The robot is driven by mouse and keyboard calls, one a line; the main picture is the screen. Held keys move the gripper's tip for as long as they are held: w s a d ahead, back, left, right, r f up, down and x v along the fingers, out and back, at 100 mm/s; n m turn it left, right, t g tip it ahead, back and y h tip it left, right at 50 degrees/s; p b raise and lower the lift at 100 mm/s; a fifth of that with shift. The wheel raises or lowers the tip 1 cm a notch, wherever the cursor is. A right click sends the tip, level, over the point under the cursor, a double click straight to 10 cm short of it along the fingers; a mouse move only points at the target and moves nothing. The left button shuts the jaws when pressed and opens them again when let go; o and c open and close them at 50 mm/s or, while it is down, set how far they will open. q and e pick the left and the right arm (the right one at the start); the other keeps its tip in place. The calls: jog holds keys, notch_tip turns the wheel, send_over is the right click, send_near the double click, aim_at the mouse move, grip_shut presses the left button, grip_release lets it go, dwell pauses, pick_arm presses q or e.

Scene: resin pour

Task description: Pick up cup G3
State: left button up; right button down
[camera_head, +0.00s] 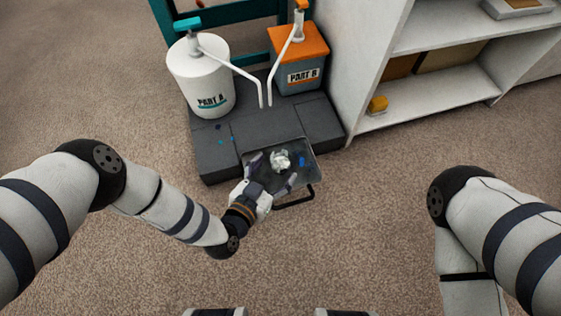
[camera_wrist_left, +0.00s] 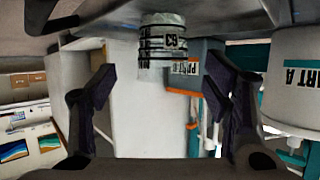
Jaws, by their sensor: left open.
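A pale, clear cup (camera_head: 280,161) stands in a dark tray (camera_head: 313,172) at the front of the dark platform. It also shows in the left wrist view (camera_wrist_left: 162,48), with dark bands and a label that seems to read G3, hard to make out. My left gripper (camera_head: 274,173) is open, with its fingers pointing at the cup from the near side. In the left wrist view the cup appears above the gap between the two dark finger pads (camera_wrist_left: 160,84), and no contact shows. My right arm is at the right, but its gripper is out of view.
A white PART A bucket (camera_head: 200,82) and a grey PART B container (camera_head: 301,77) with an orange top, both with pumps and long spouts, stand behind the tray. A small blue item (camera_head: 301,161) is in the tray. A white shelf (camera_head: 375,122) stands at right. Carpet in front is clear.

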aim_at(281, 162)
pick_arm(q)
jog(key=b+x, duration=0.2)
jog(key=x, duration=0.3)
jog(key=shift+w+a+r, duration=0.1)
jog(key=shift+a, duration=0.05)
jog(key=c, duration=1)
jog(key=shift+r, duration=0.1)
